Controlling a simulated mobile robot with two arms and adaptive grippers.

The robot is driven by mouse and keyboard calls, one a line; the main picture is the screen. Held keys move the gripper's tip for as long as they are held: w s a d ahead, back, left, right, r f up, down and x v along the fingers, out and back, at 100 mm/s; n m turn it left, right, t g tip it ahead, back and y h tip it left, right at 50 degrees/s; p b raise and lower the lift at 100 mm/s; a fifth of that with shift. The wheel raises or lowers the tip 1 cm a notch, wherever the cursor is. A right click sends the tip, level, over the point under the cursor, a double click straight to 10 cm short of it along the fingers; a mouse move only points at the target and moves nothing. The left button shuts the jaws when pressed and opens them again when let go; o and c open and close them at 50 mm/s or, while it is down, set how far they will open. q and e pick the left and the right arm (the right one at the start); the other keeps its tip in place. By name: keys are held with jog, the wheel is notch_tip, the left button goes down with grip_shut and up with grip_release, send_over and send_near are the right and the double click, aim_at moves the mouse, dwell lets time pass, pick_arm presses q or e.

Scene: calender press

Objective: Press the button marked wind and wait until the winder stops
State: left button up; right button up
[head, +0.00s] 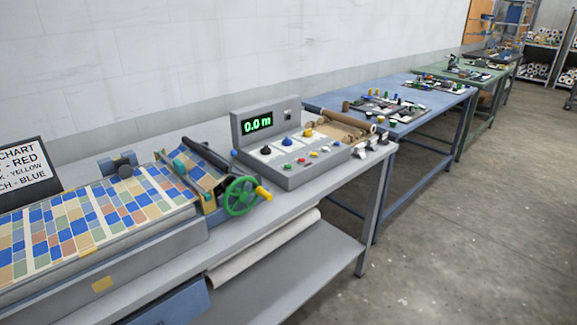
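A grey control console (315,172) stands on the grey bench, with a green display (257,123) reading 0.0 m. Several small coloured buttons (308,160) and dark knobs sit on its sloping face. The button labels are too small to read, so I cannot tell which is marked wind. Left of the console is a roller unit (205,170) with patterned sheet over it and a green handwheel (240,196) with a yellow handle. A brown roll (340,124) lies behind the console; I cannot tell if it is the winder. Neither gripper is in view.
A long bed with patchwork-patterned sheet (70,228) fills the left. A colour chart sign (20,170) stands behind it. A pale roll (265,247) lies under the bench. Blue (440,92) and green tables with small parts continue rightward. The floor (455,240) at right is clear.

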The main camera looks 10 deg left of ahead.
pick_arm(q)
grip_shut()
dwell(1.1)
